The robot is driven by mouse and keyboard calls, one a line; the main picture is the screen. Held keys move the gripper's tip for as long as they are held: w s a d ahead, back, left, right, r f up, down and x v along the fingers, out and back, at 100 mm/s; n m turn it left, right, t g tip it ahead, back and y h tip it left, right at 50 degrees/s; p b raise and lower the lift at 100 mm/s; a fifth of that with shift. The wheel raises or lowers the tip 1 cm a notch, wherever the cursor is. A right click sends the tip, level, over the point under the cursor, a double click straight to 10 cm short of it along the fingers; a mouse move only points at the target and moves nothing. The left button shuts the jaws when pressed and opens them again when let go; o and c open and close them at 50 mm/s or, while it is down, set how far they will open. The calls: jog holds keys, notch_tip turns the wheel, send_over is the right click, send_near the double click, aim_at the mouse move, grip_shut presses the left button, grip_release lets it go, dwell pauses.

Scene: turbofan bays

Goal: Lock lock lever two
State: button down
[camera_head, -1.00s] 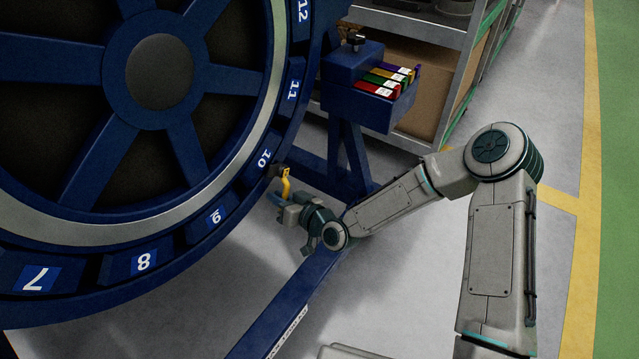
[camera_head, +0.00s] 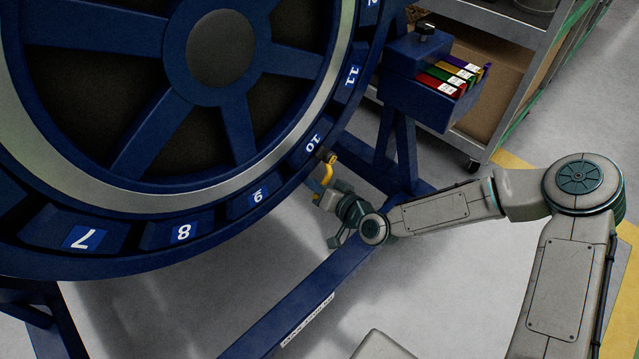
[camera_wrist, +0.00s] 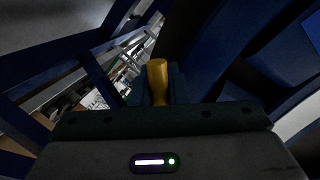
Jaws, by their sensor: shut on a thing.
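A yellow lock lever (camera_head: 327,172) with a dark pivot is on the rim of the big blue wheel (camera_head: 152,200), next to the block numbered 10. My gripper (camera_head: 322,190) is at the lever's lower end, shut on it. In the wrist view the lever's yellow handle (camera_wrist: 157,80) stands up between the fingers, with its end projecting beyond them. The fingertips are small and partly hidden in the head view. I cannot read a number on the lever itself.
Numbered blocks, such as 8 (camera_head: 183,232), line the wheel's rim. A blue box (camera_head: 420,85) with coloured, labelled slots stands on the frame at the upper right. A blue floor beam (camera_head: 310,290) runs under my arm. A shelf cart (camera_head: 515,75) stands behind.

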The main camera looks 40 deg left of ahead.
jog(key=shift+f, duration=0.1)
jog(key=c, duration=1.4)
grip_release()
jog(key=shift+d, duration=0.1)
jog(key=p+v, duration=0.3)
jog(key=v, duration=1)
jog(key=shift+d, duration=0.35)
jog(key=shift+s, duration=0.1)
jog(key=shift+c, duration=0.4)
